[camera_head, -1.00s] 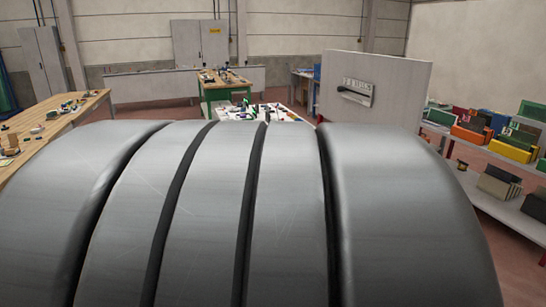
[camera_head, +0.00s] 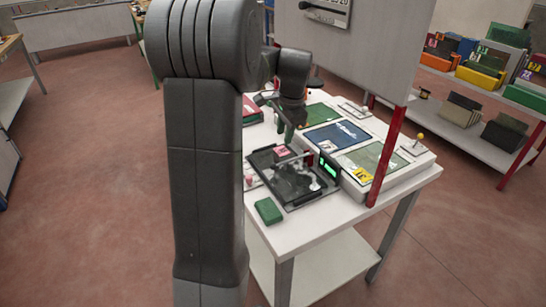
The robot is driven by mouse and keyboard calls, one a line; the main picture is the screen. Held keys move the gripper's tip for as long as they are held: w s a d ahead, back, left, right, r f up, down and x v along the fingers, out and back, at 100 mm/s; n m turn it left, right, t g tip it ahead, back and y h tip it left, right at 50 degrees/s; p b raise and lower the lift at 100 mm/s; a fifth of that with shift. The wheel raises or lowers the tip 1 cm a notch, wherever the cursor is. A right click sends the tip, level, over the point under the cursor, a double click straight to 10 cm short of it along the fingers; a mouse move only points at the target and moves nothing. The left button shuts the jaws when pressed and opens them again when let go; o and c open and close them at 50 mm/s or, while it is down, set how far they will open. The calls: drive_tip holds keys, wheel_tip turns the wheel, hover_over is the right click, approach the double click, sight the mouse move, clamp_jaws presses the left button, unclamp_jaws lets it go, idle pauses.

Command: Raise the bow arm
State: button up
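A black, tray-like machine (camera_head: 283,188) with a small lit green display (camera_head: 328,166) sits on the white table, likely the glass edger. A thin bar (camera_head: 289,160) lies low across its top; I cannot tell for sure whether it is the bow arm. My gripper (camera_head: 285,130) points down just above the back of the machine, partly lost against my dark arm. Its fingers are too small and dark to tell whether they are open or shut, or whether they touch anything.
Green and blue mats (camera_head: 338,135) lie right of the machine. A green block (camera_head: 268,211) lies at the table's front left. A grey upright panel (camera_head: 375,45) on a red post (camera_head: 388,155) stands at right. Shelves with boxes (camera_head: 480,80) stand behind; floor at left is clear.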

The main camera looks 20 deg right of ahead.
drive_tip(key=f, duration=0.4)
drive_tip(key=w+f, duration=0.1)
drive_tip(key=f, duration=0.3)
drive_tip(key=w+f, duration=0.1)
drive_tip(key=f, duration=0.3)
drive_tip(key=shift+w+a+f+p, duration=0.15)
drive_tip(key=shift+w+p, duration=0.05)
drive_tip(key=shift+p, duration=0.2)
clamp_jaws()
